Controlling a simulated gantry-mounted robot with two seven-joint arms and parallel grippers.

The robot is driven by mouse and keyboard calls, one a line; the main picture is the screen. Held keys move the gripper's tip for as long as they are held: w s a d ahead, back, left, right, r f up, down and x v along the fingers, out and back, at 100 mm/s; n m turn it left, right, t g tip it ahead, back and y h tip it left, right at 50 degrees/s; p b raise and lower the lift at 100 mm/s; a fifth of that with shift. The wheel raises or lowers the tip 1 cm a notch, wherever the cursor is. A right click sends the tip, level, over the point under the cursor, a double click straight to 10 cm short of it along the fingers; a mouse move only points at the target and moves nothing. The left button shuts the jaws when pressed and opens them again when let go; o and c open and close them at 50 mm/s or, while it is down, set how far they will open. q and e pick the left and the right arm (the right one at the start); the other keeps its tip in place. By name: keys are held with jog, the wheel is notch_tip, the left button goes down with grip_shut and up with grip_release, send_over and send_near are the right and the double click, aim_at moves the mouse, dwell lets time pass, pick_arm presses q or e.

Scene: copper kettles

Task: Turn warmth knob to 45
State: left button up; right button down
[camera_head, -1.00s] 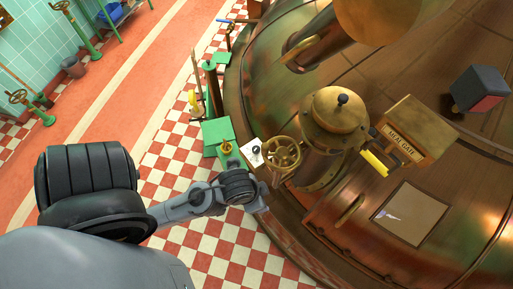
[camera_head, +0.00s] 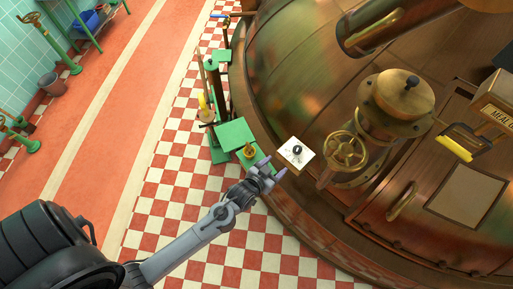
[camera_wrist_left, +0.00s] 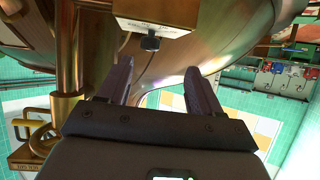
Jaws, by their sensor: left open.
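A small black knob (camera_head: 297,151) sits on a white plate (camera_head: 291,158) at the edge of the copper kettle. I take it for the warmth knob; its setting is too small to read. In the left wrist view the black knob (camera_wrist_left: 150,43) juts from the lower edge of a white labelled panel (camera_wrist_left: 150,26). My left gripper (camera_head: 273,168) is open and empty, just to the lower left of the plate and apart from the knob. In the left wrist view its fingertips (camera_wrist_left: 157,66) stand either side of the knob's line, short of it. My right gripper is not in view.
A brass valve wheel (camera_head: 345,151) stands close right of the knob. A green stand with a brass fitting (camera_head: 249,151) is close left. The large copper kettle (camera_head: 300,75) curves behind. The checkered floor (camera_head: 190,205) is open at lower left.

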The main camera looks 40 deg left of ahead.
aim_at(298, 148)
pick_arm(q)
jog(key=shift+t, duration=0.4)
jog(key=x, duration=0.4)
jog(key=d+r+x, duration=0.1)
jog(key=x, duration=0.4)
jog(key=b+x, duration=0.1)
jog(key=x, duration=0.4)
jog(key=shift+w+d+r, duration=0.25)
jog(key=shift+w+d, duration=0.05)
jog(key=shift+d, duration=0.05)
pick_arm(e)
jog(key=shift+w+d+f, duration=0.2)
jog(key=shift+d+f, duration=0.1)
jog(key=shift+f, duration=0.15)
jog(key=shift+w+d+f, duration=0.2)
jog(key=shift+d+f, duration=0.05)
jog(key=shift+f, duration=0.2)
pick_arm(q)
jog(key=shift+c, duration=0.5)
jog(key=c, duration=0.9)
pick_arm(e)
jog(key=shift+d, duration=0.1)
